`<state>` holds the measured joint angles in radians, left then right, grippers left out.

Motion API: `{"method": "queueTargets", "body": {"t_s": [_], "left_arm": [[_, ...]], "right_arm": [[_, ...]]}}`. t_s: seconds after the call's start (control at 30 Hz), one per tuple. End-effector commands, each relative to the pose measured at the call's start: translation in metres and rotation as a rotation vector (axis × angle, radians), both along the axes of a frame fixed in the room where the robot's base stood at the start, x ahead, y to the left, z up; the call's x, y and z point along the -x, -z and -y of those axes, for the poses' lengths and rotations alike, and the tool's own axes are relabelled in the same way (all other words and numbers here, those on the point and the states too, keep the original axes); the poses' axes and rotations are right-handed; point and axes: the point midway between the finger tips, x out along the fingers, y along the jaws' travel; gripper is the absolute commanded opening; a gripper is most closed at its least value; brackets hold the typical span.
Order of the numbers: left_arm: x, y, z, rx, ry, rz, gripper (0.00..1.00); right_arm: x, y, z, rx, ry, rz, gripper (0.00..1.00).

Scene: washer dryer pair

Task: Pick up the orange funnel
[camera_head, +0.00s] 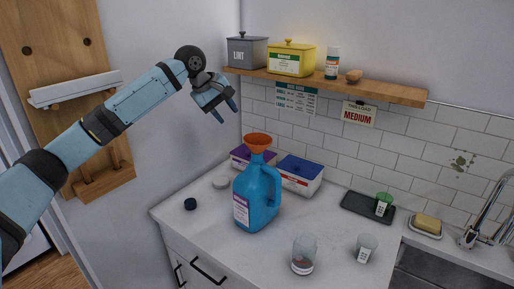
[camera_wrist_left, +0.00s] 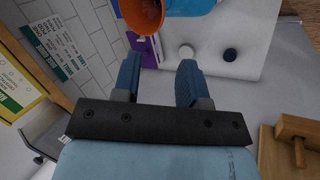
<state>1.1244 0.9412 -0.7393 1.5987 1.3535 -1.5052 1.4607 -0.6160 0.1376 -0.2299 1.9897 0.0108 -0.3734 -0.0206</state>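The orange funnel (camera_head: 258,142) sits upright in the mouth of a blue jug (camera_head: 262,200) with a side handle, on the white counter. Its orange bowl (camera_wrist_left: 143,14) also shows at the top edge of the left wrist view, cut off by the frame. My left gripper (camera_head: 226,114) is above and to the left of the funnel, apart from it, with its fingers pointing down. In the left wrist view its two blue fingers (camera_wrist_left: 157,78) are spread with nothing between them. My right gripper is in neither view.
A wooden shelf (camera_head: 395,93) with a grey bin (camera_head: 247,52), a yellow box (camera_head: 291,60) and a bottle (camera_head: 332,63) is right of my gripper. Purple and blue boxes (camera_head: 301,170) stand behind the jug. Glasses (camera_head: 304,252), a dark tray (camera_head: 358,208) and a tap (camera_head: 476,232) are to the right.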

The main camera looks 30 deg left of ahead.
Motion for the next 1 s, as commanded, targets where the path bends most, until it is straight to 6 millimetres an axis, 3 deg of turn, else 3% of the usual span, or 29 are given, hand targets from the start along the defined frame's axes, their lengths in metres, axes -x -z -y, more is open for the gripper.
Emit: {"method": "queueTargets", "body": {"t_s": [0.13,0.4,0.73,1.0], "left_arm": [[-0.007,0.009,0.002,0.009,-0.011,-0.005,0.39],[-0.028,0.054,0.017,0.008,-0.009,-0.004,0.39],[-0.04,0.079,0.026,0.005,-0.008,-0.002,0.39],[-0.054,0.112,0.037,0.005,-0.009,-0.001,0.39]], "right_arm": [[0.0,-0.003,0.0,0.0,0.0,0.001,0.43],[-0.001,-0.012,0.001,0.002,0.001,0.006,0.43],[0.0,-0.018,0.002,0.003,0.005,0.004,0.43],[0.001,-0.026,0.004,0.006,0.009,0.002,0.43]]}}
